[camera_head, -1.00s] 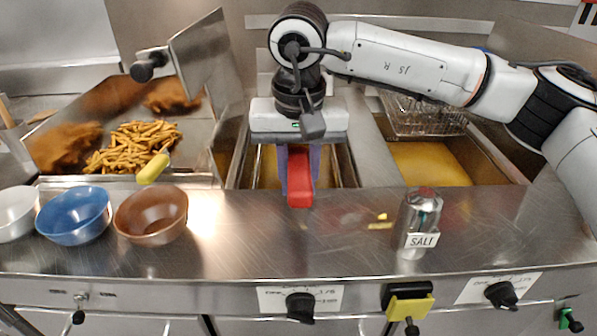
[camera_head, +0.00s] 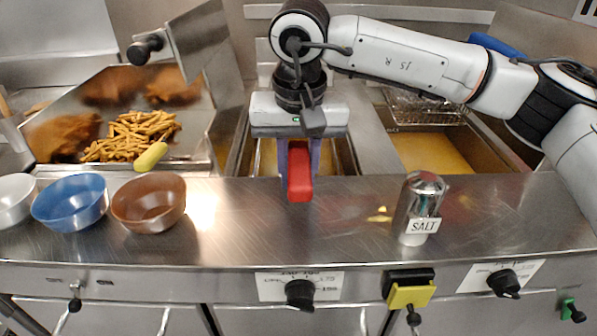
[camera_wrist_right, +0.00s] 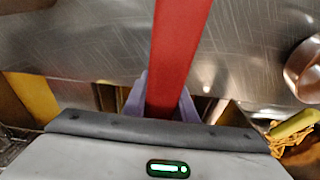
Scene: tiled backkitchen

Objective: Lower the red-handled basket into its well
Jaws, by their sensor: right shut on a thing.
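The red handle (camera_head: 299,174) of the basket points out over the front edge of the left fryer well (camera_head: 343,160). My right gripper (camera_head: 298,150) is shut on this handle, with a finger on each side of it. In the right wrist view the red handle (camera_wrist_right: 176,55) runs up from between the purple fingers (camera_wrist_right: 165,101). The basket body is hidden behind my gripper and wrist, so I cannot tell how deep it sits in the well. My left gripper is not in view.
A right fryer well holds yellow oil (camera_head: 435,151), with a wire basket (camera_head: 420,108) at its back. A salt shaker (camera_head: 419,208) stands on the steel counter (camera_head: 330,225). Bowls, including a brown bowl (camera_head: 148,204), stand at left, before a tray of fries (camera_head: 133,136).

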